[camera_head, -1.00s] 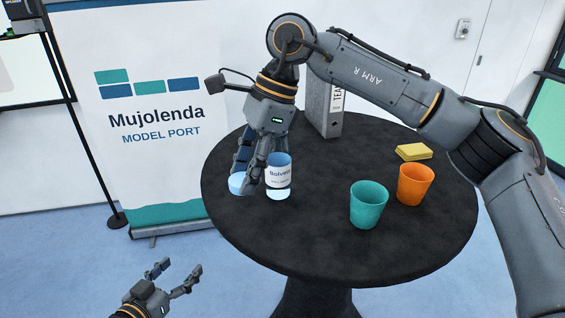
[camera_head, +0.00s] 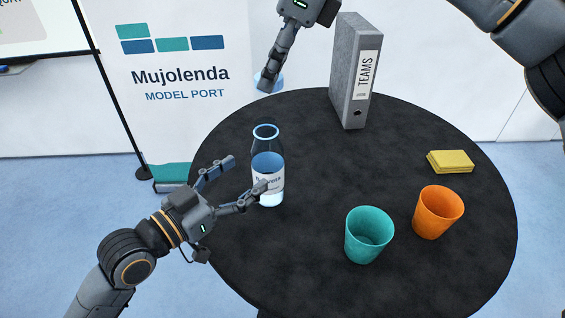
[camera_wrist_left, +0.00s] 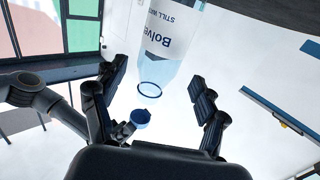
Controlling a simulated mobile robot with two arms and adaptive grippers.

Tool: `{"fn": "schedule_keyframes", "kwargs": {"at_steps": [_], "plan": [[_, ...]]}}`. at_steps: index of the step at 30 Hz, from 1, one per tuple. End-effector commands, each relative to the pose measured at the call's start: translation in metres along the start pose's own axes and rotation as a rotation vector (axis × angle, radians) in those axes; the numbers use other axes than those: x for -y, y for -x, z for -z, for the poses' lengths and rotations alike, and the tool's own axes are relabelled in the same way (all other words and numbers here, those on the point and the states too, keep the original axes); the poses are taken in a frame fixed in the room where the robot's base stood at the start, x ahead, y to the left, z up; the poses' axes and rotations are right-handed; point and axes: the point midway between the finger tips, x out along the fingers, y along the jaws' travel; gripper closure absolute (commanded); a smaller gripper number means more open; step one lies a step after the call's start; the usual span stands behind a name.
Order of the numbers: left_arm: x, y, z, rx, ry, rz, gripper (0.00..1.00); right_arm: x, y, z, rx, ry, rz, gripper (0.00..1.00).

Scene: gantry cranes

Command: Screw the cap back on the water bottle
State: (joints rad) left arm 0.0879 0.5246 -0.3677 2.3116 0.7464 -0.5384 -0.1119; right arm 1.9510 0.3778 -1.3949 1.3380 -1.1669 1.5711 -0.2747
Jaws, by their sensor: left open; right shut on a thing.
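The clear water bottle (camera_head: 266,160) with a white label stands upright on the black round table, its mouth uncapped. My left gripper (camera_head: 250,173) is open at the bottle's left side. One finger is left of the bottle and the other crosses in front of its label; whether they touch it I cannot tell. In the left wrist view the bottle (camera_wrist_left: 165,60) appears upside down between the spread fingers. My right gripper (camera_head: 268,78) is shut on the light blue cap (camera_head: 276,84), up beyond the bottle. The blue cap also shows near the bottle mouth in the left wrist view (camera_wrist_left: 141,118).
A teal cup (camera_head: 369,236) and an orange cup (camera_head: 438,212) stand on the right of the table (camera_head: 310,260). Yellow sponges or pads (camera_head: 450,162) lie behind them. A grey binder (camera_head: 354,75) stands at the back. The table between bottle and binder is clear.

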Motion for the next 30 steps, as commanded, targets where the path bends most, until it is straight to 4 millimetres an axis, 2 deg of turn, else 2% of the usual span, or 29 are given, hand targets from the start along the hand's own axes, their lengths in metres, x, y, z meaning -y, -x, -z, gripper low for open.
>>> {"fn": "schedule_keyframes", "kwargs": {"at_steps": [7, 11, 24, 30], "plan": [[0.001, -0.002, 0.000, 0.000, 0.001, 0.002, 0.27, 0.000, 0.000, 0.000, 0.000, 0.003, -0.001, 0.68], [0.001, -0.013, 0.001, -0.004, 0.002, 0.003, 0.27, 0.000, 0.000, 0.000, 0.000, 0.002, -0.001, 0.68], [0.000, -0.093, 0.001, -0.002, 0.002, 0.001, 0.27, 0.000, 0.000, 0.000, 0.000, 0.003, -0.001, 0.68], [0.001, -0.114, 0.000, -0.001, 0.001, 0.002, 0.27, 0.000, 0.000, 0.000, 0.000, 0.003, -0.001, 0.68]]}}
